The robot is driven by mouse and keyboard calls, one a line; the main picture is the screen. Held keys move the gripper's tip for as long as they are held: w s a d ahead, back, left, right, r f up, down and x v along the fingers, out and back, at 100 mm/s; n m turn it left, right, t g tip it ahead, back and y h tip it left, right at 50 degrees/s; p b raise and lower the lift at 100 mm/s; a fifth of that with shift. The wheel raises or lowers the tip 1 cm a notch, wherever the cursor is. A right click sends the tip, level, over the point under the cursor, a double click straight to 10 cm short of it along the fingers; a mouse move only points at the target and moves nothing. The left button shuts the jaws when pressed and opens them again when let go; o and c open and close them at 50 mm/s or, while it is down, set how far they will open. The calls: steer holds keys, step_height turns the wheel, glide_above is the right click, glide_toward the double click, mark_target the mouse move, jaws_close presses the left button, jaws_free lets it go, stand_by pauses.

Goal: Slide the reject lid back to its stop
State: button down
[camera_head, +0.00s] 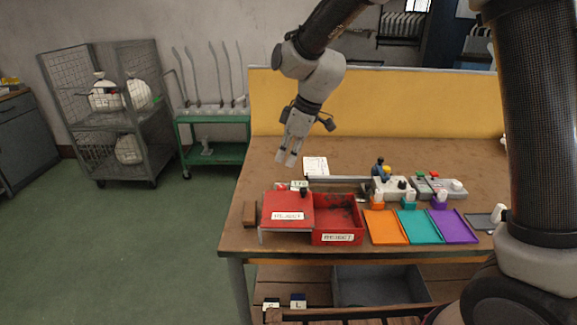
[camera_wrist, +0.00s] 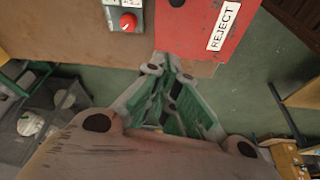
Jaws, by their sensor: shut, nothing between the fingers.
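The red reject lid (camera_head: 278,203) is a flat plate with a white label and a dark knob (camera_head: 303,192) near its far right corner. It lies to the left of the open red reject bin (camera_head: 350,219), whose front carries a REJECT label. My gripper (camera_head: 286,160) is above the table, behind the lid and apart from it. It is shut and empty. In the wrist view, my gripper (camera_wrist: 168,73) points toward a red surface (camera_wrist: 190,38) with a REJECT label; the knob does not show clearly there.
A wooden block (camera_head: 249,213) sits just left of the lid. A small box with a red button (camera_wrist: 127,20) is behind it. Orange (camera_head: 384,228), teal (camera_head: 420,226) and purple (camera_head: 453,225) trays lie right of the bin. The table behind my gripper is mostly clear.

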glide_toward(273, 192)
steer(key=x, duration=0.5)
steer(key=shift+f, duration=0.1)
steer(key=d, duration=0.2)
steer(key=shift+s+d, duration=0.35)
steer(key=shift+s, duration=0.05)
steer(key=shift+s+d, duration=0.15)
steer(key=shift+d, duration=0.4)
steer(key=shift+d, duration=0.1)
steer(key=d, duration=1.3)
steer(key=shift+s, duration=0.25)
steer(key=shift+d, duration=0.15)
